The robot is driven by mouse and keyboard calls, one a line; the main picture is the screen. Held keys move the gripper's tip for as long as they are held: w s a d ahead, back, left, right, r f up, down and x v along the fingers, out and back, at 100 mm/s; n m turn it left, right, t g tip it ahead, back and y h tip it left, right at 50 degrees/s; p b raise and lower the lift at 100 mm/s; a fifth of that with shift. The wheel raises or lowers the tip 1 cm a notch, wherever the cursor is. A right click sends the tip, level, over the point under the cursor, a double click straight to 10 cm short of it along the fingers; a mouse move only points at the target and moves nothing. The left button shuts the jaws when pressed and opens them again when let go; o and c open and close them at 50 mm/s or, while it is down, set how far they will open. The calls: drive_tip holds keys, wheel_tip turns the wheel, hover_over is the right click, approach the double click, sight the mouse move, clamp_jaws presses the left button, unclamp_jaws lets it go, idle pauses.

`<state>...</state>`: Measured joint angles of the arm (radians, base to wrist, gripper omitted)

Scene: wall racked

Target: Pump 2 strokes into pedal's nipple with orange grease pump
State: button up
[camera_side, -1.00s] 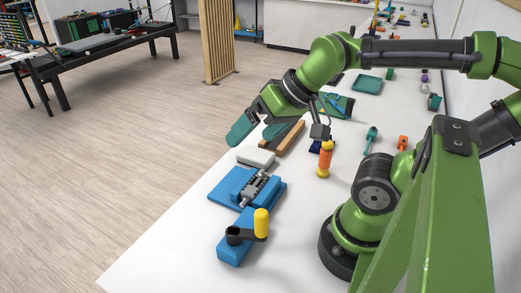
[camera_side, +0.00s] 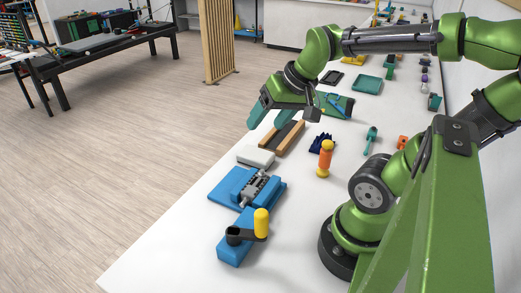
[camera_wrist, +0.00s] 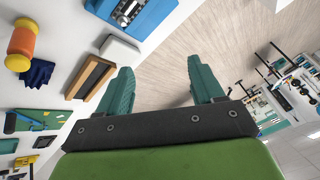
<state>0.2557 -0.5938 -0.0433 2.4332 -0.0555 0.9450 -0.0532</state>
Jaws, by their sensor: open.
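The orange grease pump (camera_side: 325,158) stands upright on the white bench, an orange cylinder with yellow ends. It shows at the left of the wrist view (camera_wrist: 20,42). The grey metal pedal (camera_side: 256,187) sits on a blue base (camera_side: 222,187) toward the bench's front. Part of that base shows at the top of the wrist view (camera_wrist: 152,14). The nipple is too small to make out. My gripper (camera_side: 266,117) is open and empty, beyond and left of the pump in the side view. Its teal fingers (camera_wrist: 160,85) are spread wide, with floor showing between them.
A wooden-sided tray (camera_side: 290,138) and a white block (camera_side: 256,158) lie between my gripper and the pedal. A dark blue glove (camera_side: 321,142) lies behind the pump. A blue block (camera_side: 230,252) with a black cup and yellow handle is nearest. A teal tool (camera_side: 371,138) lies right.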

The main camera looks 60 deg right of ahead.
drive_tip(key=s+d+f+g+h, duration=0.1)
drive_tip(key=s+d+f+g, duration=0.15)
drive_tip(key=d, duration=0.95)
drive_tip(key=n+g, duration=0.4)
hover_over(326, 154)
drive_tip(key=d, duration=0.2)
drive_tip(key=shift+t+y, duration=0.25)
drive_tip(key=shift+y, duration=0.15)
drive_tip(key=f, duration=1.6)
drive_tip(key=shift+w+a, duration=0.15)
drive_tip(key=shift+a, duration=0.05)
clamp_jaws()
wheel_tip(326, 154, up, 10)
drive_tip(key=shift+r, duration=0.1)
